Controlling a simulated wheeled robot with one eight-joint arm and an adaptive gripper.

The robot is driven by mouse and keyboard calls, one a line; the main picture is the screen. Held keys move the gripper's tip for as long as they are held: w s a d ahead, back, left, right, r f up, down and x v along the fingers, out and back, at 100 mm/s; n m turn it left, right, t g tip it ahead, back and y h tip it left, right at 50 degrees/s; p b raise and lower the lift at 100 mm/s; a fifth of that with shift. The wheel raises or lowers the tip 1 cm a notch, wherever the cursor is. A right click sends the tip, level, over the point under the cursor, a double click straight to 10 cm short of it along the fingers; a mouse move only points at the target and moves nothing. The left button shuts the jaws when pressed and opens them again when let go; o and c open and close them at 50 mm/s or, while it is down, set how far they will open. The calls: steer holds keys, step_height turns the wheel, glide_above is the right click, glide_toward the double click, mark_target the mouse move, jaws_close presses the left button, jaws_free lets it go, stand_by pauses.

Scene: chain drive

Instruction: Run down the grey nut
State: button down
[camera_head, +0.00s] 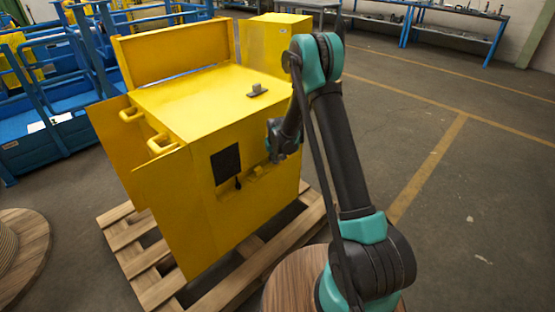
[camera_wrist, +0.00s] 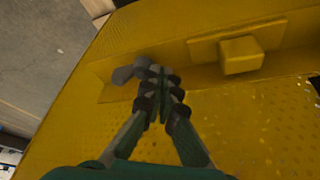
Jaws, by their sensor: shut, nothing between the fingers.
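My gripper (camera_wrist: 159,82) is shut and empty in the wrist view, its fingertips close over a yellow ledge. A rounded grey piece (camera_wrist: 122,75) shows just left of the fingertips, partly covered by them. It may be the grey nut, but its shape is too blurred to tell, and I cannot tell whether the fingers touch it. In the head view my gripper (camera_head: 273,150) is at the right part of the front of the yellow cabinet (camera_head: 185,215). No nut can be made out there.
A yellow block (camera_wrist: 241,55) juts out right of the fingers. A dark panel (camera_head: 225,163) and small black handle (camera_head: 238,183) are on the cabinet front. A grey fitting (camera_head: 257,90) is on its top. The cabinet stands on a wooden pallet (camera_head: 120,235). Floor to the right is clear.

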steer(key=shift+w+a+m+h, duration=0.15)
steer(key=shift+m+h, duration=0.1)
steer(key=shift+m, duration=0.3)
steer(key=shift+w+a+m+h, duration=0.15)
steer(key=shift+m+h, duration=0.1)
steer(key=shift+m, duration=0.3)
steer(key=shift+a, duration=0.1)
steer(key=shift+w+a, duration=0.2)
steer(key=shift+w, duration=0.05)
steer(key=shift+s, duration=0.1)
